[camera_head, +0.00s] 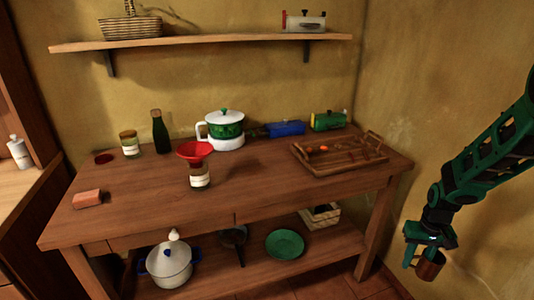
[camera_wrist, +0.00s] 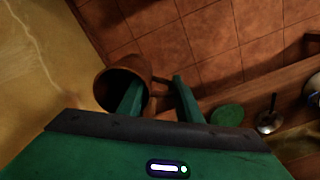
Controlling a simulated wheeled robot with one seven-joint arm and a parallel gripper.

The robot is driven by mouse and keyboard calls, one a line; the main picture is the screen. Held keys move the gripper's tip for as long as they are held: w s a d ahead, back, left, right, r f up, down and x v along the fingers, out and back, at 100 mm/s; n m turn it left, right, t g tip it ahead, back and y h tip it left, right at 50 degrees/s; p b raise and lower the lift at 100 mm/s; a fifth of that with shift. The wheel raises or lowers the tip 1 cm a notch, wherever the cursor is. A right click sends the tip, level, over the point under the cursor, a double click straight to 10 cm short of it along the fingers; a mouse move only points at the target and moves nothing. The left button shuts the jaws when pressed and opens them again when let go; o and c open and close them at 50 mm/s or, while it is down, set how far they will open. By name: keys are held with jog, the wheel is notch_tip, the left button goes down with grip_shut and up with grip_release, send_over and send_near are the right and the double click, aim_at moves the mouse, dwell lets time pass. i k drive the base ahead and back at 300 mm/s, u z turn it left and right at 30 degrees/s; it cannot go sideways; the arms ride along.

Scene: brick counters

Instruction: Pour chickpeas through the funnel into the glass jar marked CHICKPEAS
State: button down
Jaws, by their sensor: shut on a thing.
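A red funnel (camera_head: 195,150) sits on top of a glass jar (camera_head: 200,182) on the wooden table. The jar has a pale label, too small to read. My gripper (camera_head: 421,250) is at the right, off the table's right end and lower than its top. It is shut on a brown cup (camera_head: 430,267), which hangs beside the fingers. In the wrist view the cup (camera_wrist: 108,88) is left of my gripper (camera_wrist: 158,88), with its handle between the fingers. The cup's inside is dark, and I cannot tell whether chickpeas are in it.
The table (camera_head: 250,183) also holds a wooden tray (camera_head: 345,168), a green-and-white pot (camera_head: 225,130), a dark bottle (camera_head: 160,133), another labelled jar (camera_head: 130,147) and a reddish block (camera_head: 87,199). A wall shelf (camera_head: 220,42) runs above. The table's front middle is clear.

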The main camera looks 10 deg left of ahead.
aim_at(199, 178)
jog(key=z, duration=0.15)
jog(key=k, duration=1.2)
jog(key=u, duration=1.7)
jog(key=i, duration=1)
